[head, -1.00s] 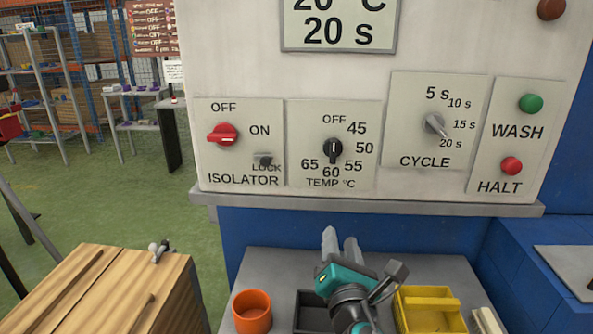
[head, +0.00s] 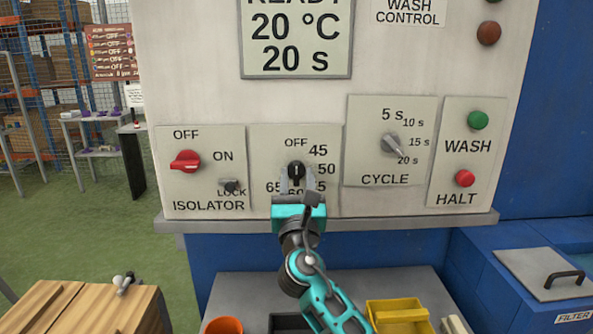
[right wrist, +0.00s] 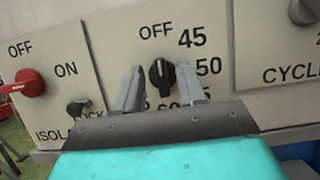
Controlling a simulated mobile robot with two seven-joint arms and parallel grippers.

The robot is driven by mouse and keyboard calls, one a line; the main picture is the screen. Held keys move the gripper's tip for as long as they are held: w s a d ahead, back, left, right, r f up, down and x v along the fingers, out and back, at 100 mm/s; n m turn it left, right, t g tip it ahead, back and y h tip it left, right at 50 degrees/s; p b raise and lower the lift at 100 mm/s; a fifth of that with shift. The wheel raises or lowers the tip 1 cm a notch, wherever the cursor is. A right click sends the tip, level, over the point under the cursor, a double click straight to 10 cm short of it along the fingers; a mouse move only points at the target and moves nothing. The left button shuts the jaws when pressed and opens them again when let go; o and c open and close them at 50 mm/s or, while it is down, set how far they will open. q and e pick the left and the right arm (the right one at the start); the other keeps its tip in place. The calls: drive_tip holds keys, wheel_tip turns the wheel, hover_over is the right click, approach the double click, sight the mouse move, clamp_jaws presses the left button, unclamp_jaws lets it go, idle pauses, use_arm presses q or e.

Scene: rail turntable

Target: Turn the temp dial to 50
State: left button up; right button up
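The temp dial (head: 296,168) is a black knob on a pale plate marked OFF, 45, 50, 55, 60 and 65. Its white mark points up toward OFF, as the right wrist view of the dial (right wrist: 161,74) shows. My right gripper (head: 297,180) is in front of the plate, coming from below. Its two fingers are open, one on each side of the knob, with a gap visible in the right wrist view (right wrist: 160,84). The gripper hides part of the lower numbers. My left gripper is not in view.
The red isolator switch (head: 186,161) and small lock knob (head: 230,186) are left of the dial. The cycle knob (head: 391,144), green wash button (head: 478,120) and red halt button (head: 465,178) are right. A ledge (head: 350,224) runs below; a yellow bin (head: 398,312) stands lower.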

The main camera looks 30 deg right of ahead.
drive_tip(key=shift+x, duration=1)
clamp_jaws()
drive_tip(key=shift+f, duration=0.1)
